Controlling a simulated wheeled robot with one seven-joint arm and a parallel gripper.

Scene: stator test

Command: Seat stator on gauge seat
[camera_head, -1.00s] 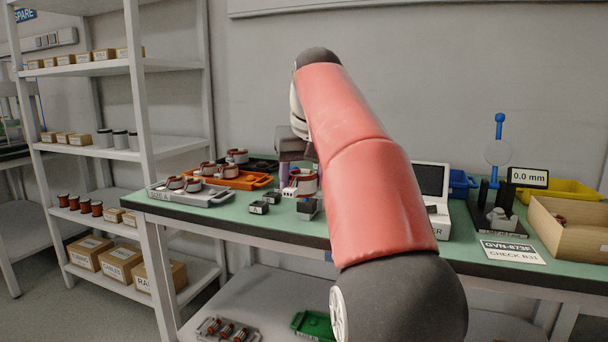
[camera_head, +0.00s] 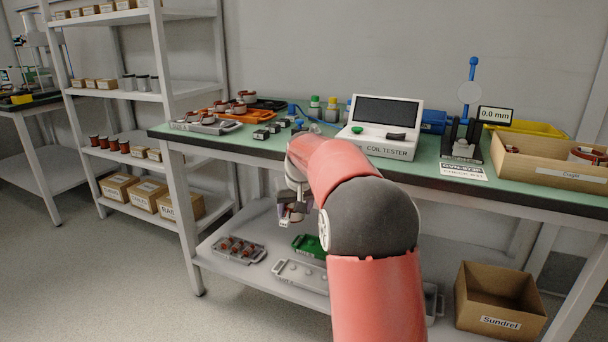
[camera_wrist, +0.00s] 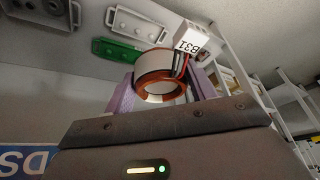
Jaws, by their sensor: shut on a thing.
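My gripper (camera_head: 291,208) is shut on a stator (camera_wrist: 160,75), a white ring with copper-brown windings, between its two purple fingers in the wrist view. A white connector (camera_wrist: 193,37) marked B31 hangs from it on red and dark wires. In the head view the gripper points down in front of the bench edge, above the lower shelf; the stator is small and partly hidden there. The gauge (camera_head: 463,140) stands at the bench's right, well away from the gripper, with dark posts, a blue-topped stem, a round dial and a 0.0 mm display (camera_head: 495,114). No stator shows on it.
The coil tester (camera_head: 381,128) stands mid-bench. Trays of stators (camera_head: 206,126) are at the left. An open cardboard box (camera_head: 545,170) with a stator is right of the gauge, a yellow tray (camera_head: 530,128) behind. A check card (camera_head: 463,171) lies before the gauge.

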